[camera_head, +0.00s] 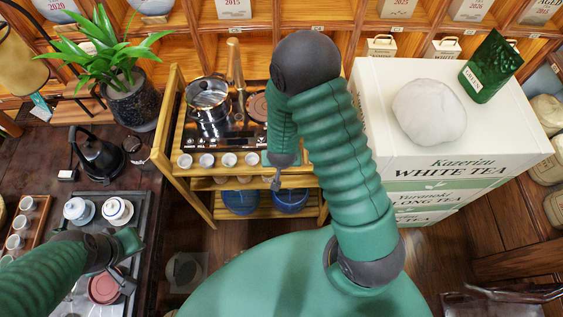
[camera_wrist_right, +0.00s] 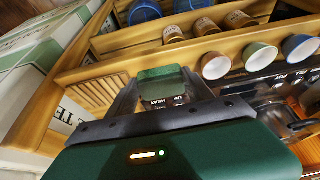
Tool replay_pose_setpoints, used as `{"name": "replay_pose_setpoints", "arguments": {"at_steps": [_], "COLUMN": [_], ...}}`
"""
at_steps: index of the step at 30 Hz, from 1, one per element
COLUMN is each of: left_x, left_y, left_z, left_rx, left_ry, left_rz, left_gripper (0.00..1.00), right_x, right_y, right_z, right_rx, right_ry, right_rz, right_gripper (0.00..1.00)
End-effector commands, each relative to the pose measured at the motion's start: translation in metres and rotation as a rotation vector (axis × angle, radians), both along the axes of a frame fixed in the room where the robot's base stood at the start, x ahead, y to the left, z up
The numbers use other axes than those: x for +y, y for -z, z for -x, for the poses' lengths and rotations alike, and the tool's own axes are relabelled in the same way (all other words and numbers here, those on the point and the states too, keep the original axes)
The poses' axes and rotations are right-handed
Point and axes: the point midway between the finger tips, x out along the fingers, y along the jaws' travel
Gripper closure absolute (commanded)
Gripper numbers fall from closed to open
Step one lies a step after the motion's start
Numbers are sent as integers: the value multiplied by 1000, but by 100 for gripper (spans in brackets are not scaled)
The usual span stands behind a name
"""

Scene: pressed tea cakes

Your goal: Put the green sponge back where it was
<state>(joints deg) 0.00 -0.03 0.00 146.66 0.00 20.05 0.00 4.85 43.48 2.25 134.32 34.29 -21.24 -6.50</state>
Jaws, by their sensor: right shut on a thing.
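The green sponge (camera_wrist_right: 168,82) shows in the right wrist view, gripped between the two fingers of my right gripper (camera_wrist_right: 160,92). My right gripper is shut on it and holds it in front of the wooden cart's shelf. In the head view my right gripper (camera_head: 277,182) hangs at the front right edge of the cart, and the sponge cannot be made out there. My left gripper (camera_head: 124,278) is at the lower left over the tea tray, close to a reddish-brown round thing (camera_head: 104,288). Whether its fingers are open or shut is unclear.
The wooden cart (camera_head: 168,120) carries a glass pot (camera_head: 208,98), a row of small cups (camera_head: 229,160) and blue bowls (camera_head: 290,200) below. White tea boxes (camera_head: 400,90) stand at right with a pale round cake (camera_head: 429,112) and green packet (camera_head: 491,66). A black kettle (camera_head: 98,155) stands at left.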

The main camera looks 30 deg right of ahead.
Motion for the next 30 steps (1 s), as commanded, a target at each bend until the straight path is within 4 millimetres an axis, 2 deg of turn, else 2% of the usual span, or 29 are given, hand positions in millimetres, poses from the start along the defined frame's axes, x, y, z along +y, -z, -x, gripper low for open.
{"name": "replay_pose_setpoints", "arguments": {"at_steps": [3, 10, 19, 20, 24, 30], "left_x": [0, 0, 0, 0, 0, 0], "left_y": [-3, -4, -1, -2, -3, -3], "left_z": [0, 0, 0, 0, 0, 0], "left_rx": [1, 1, 1, 1, 1, 1], "left_ry": [0, 0, 0, 0, 0, 0], "left_rz": [0, 0, 0, 0, 0, 0], "left_gripper": [100, 100, 100, 100, 100, 100], "right_x": [-9, -10, -10, -10, -9, -9], "right_y": [3, 36, 40, 39, 39, 38], "right_z": [-10, -10, -11, -11, -11, -11], "right_rx": [2, 4, 1, 1, 1, 1], "right_ry": [0, 0, 0, 0, 0, 0], "right_rz": [0, -1, -1, -1, -1, -1], "right_gripper": [92, 92, 92, 37, 19, 19]}}
